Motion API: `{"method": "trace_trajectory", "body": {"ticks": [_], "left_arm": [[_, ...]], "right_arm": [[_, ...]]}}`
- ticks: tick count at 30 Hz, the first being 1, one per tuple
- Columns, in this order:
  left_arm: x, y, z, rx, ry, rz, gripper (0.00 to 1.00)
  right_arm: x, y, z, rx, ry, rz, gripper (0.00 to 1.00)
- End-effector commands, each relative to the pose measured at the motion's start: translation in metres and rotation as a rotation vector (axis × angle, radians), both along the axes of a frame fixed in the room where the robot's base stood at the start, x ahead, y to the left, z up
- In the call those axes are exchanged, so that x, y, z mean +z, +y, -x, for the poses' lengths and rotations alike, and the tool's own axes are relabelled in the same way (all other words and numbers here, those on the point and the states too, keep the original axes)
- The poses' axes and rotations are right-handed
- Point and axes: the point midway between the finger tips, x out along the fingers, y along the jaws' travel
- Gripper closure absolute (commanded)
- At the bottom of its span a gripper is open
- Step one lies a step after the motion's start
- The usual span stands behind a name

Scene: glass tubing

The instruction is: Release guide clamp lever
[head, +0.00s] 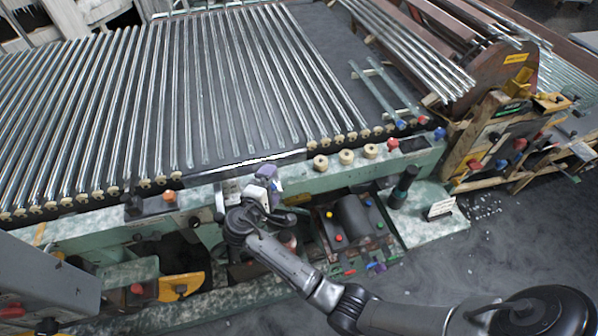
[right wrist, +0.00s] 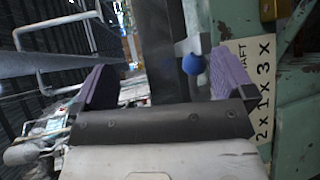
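A round blue knob (right wrist: 193,64) on a pale metal lever arm (right wrist: 190,28) shows in the right wrist view. I take it to be the clamp lever, but no label confirms this. My right gripper (head: 268,180) is at the machine's front rail, and its purple finger pads show in the right wrist view (right wrist: 166,82). The pads are wide apart, with the knob seen between them, nearer the right pad. I cannot tell how far beyond the pads it lies. The gripper hides this spot in the head view. My left gripper is not in view.
The green front rail (head: 330,172) carries a black block with an orange knob (head: 170,196) and several pale rollers (head: 346,157). A control box with coloured buttons (head: 352,222) stands right of my gripper. Glass tubes (head: 195,80) lie behind. A lettered white plate (right wrist: 257,85) is beside the right pad.

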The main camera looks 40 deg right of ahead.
Motion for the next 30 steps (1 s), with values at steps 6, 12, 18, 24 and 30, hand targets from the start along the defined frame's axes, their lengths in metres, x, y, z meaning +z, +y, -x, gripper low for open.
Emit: {"method": "trace_trajectory", "body": {"ticks": [6,12,18,24,30], "left_arm": [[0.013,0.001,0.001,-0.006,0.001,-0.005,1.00],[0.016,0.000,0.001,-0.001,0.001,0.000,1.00],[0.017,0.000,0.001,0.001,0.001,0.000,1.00],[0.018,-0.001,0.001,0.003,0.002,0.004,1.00],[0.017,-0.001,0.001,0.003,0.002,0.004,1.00]], "right_arm": [[0.049,-0.031,0.031,-0.022,-0.038,0.031,0.63],[0.061,-0.045,0.053,-0.020,-0.035,0.027,0.63],[0.068,-0.053,0.064,-0.020,-0.034,0.025,0.63],[0.070,-0.056,0.067,-0.018,-0.033,0.026,0.63],[0.069,-0.056,0.067,-0.018,-0.033,0.026,0.63]]}}
